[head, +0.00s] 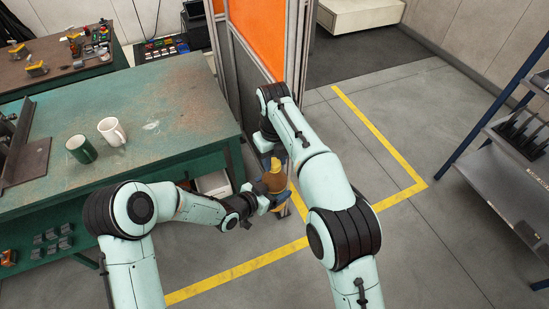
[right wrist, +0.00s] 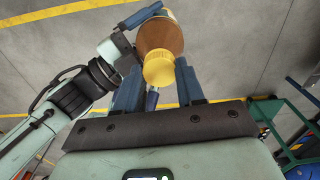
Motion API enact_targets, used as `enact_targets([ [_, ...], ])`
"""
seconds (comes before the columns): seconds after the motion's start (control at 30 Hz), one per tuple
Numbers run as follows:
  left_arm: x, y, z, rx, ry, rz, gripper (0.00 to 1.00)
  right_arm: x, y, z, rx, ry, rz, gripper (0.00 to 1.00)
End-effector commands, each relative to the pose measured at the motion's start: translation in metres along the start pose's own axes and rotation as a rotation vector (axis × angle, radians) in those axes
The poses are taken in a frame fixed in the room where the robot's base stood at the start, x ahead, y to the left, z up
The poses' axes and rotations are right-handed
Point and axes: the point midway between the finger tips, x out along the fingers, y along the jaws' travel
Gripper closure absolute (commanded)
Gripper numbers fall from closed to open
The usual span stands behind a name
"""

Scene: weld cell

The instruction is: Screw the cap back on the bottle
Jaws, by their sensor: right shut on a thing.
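The amber-brown bottle (head: 274,181) is held in the air beyond the green table's right edge. It also shows in the right wrist view (right wrist: 160,36), with its yellow cap (right wrist: 158,69) at the near end. My right gripper (right wrist: 158,80) has its blue fingers on either side of the cap and is shut on it. My left gripper (head: 268,204) comes in from the left, its blue fingers around the lower bottle, shut on it. I cannot tell how the thread sits.
The green table (head: 180,100) is at left with a green mug (head: 82,150), a white mug (head: 112,131) and a steel angle piece. An orange-panelled screen (head: 258,35) stands behind. A shelf rack (head: 510,165) is at right. Open floor with yellow lines lies between.

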Motion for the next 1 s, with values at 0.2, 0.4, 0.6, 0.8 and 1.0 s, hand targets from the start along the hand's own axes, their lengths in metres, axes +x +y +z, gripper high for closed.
enact_targets([
  [0.2,0.000,0.001,0.000,0.001,0.001,0.001,1.00,-0.001,0.000,0.001,0.006,-0.003,-0.001,0.90],
  [0.4,0.000,0.000,-0.001,0.001,0.001,0.001,1.00,-0.001,0.000,0.000,0.004,-0.002,-0.001,0.36],
  [0.6,0.000,0.000,-0.001,0.001,0.002,0.001,1.00,-0.001,0.000,0.000,0.003,-0.002,-0.001,0.36],
  [0.8,0.000,0.000,-0.001,0.001,0.003,0.000,1.00,-0.019,0.000,0.001,0.003,-0.005,-0.002,0.36],
  [1.0,0.000,0.000,-0.001,0.001,0.003,0.000,1.00,-0.042,0.000,0.001,0.003,-0.002,-0.001,0.36],
])
